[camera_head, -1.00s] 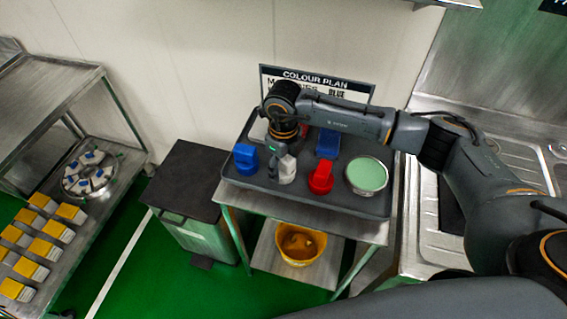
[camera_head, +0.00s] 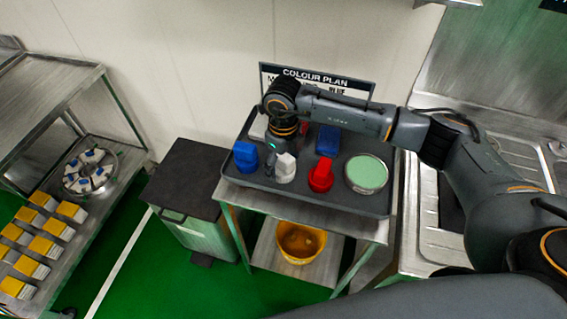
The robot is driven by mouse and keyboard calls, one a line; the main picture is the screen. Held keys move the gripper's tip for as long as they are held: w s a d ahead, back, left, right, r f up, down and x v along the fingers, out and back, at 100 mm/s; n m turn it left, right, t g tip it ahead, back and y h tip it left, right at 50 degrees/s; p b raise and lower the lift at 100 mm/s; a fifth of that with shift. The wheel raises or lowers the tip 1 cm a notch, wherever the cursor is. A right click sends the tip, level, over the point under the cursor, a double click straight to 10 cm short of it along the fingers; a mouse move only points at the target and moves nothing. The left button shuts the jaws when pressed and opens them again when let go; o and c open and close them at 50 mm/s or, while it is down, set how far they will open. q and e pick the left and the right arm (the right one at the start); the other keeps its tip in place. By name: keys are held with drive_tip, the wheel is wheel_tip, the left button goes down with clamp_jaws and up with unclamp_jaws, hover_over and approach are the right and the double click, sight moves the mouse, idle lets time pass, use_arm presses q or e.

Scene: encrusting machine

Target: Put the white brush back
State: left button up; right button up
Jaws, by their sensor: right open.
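The white brush (camera_head: 286,168) stands on the dark tray (camera_head: 345,203), between a blue brush (camera_head: 245,156) on its left and a red brush (camera_head: 321,175) on its right. My right gripper (camera_head: 272,172) is open, low over the tray, at the white brush's left side. I cannot tell whether a finger touches the brush. Part of the gripper is hidden by its own wrist. My left gripper is not in view.
A green-topped round tub (camera_head: 366,174) and a blue item (camera_head: 328,139) share the tray. The colour plan sign (camera_head: 316,80) stands behind. A dark-lidded bin (camera_head: 183,180) is at left, a yellow bucket (camera_head: 300,243) on the lower shelf, a sink (camera_head: 440,235) at right.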

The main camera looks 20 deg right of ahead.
wheel_tip(320, 180, up, 10)
drive_tip(key=shift+f+b, duration=0.1)
drive_tip(key=shift+b, duration=1.05)
drive_tip(key=shift+r, duration=0.8)
